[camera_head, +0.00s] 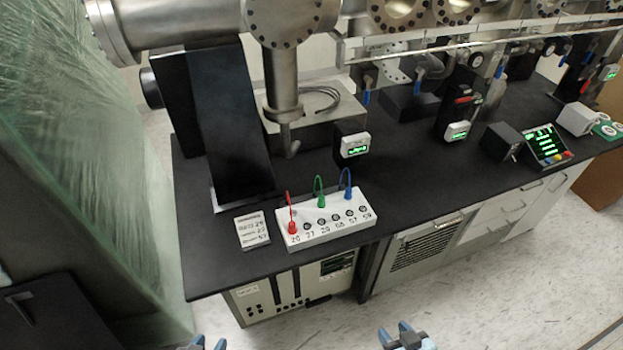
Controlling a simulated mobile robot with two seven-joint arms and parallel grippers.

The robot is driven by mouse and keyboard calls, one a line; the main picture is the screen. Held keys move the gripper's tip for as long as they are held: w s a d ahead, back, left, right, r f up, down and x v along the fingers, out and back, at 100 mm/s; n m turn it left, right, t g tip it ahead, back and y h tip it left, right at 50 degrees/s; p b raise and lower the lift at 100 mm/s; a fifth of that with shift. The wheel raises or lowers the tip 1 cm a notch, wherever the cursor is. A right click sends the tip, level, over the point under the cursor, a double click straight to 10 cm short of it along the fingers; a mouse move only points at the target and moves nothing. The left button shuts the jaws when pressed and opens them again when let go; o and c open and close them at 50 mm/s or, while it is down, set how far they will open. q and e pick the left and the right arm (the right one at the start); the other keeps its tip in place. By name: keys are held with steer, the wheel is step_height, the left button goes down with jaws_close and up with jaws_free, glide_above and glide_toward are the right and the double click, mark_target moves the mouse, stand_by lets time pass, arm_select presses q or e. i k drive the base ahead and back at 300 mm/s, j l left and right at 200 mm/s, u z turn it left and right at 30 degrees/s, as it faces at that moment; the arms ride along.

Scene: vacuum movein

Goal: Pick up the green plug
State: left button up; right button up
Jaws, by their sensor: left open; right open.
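The green plug (321,200) stands upright in a white socket box (328,235) near the front edge of the black bench, its cable looping up above it. A red plug (292,226) is to its left and a blue plug (347,191) to its right, in the same box. My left gripper (208,343) is open at the bottom edge of the picture, partly cut off. My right gripper (394,331) is open and empty at the bottom, below and in front of the bench. Both are well apart from the plug.
A printed card (252,230) lies left of the socket box on the black bench (215,268). A dark upright panel (231,130) and steel vacuum pipes (283,90) stand behind. A small display unit (354,146) is behind the box. Floor space is open at right.

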mark_target(321, 204)
steer(key=i+l+u, duration=0.35)
steer(key=l, duration=0.2)
steer(key=i+l+u, duration=0.15)
steer(key=l, duration=0.2)
steer(key=l+u, duration=0.35)
steer(key=l, duration=0.25)
steer(key=l+u, duration=0.3)
steer(key=l, duration=0.3)
